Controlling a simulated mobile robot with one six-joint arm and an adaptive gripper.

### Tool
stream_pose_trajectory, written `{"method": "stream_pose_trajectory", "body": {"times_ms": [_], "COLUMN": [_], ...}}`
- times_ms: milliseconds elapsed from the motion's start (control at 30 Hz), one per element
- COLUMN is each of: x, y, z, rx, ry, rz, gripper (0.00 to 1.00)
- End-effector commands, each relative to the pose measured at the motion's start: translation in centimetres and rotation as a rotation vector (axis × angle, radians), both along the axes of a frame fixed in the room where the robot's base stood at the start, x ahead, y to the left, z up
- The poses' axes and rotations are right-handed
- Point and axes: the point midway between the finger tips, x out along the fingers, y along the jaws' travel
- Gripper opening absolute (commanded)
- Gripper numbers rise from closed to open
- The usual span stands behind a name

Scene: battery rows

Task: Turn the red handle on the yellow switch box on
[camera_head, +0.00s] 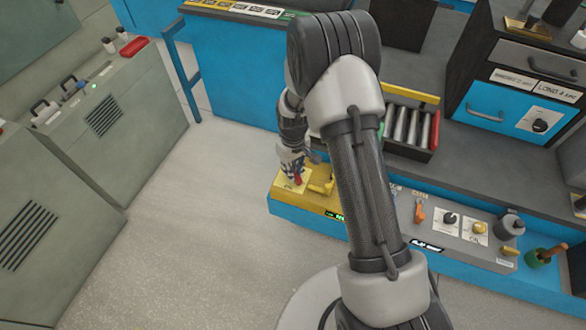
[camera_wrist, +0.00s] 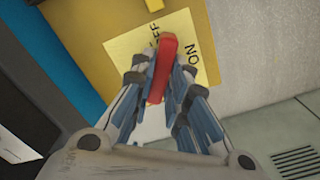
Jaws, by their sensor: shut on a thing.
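The yellow switch box (camera_head: 283,203) sits on the left end of the blue bench, left of my arm in the head view. In the wrist view its yellow face (camera_wrist: 118,22) carries a pale label plate (camera_wrist: 205,45) with OFF and ON lettering. The red handle (camera_wrist: 167,48) stands over the plate, its upper end beside the OFF lettering; ON is to its right. My gripper (camera_wrist: 160,70) is shut on the red handle, with one finger on each side. In the head view the handle (camera_head: 298,180) is a small red spot below my gripper (camera_head: 294,170).
Right of my arm, a grey panel (camera_head: 470,252) has knobs and an orange lever (camera_head: 420,212). A rack of grey cylinders (camera_head: 412,128) stands behind. Grey-green cabinets (camera_head: 110,115) stand left, with open floor (camera_head: 200,220) between them and the bench.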

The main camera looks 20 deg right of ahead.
Motion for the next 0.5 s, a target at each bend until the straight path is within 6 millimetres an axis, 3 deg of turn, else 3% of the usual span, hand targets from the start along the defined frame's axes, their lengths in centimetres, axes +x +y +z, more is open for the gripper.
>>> {"method": "stream_pose_trajectory", "body": {"times_ms": [500], "x": [-0.03], "y": [-0.01], "z": [0.00], "rx": [0.000], "ry": [0.001], "rz": [-0.491], "gripper": [0.00]}}
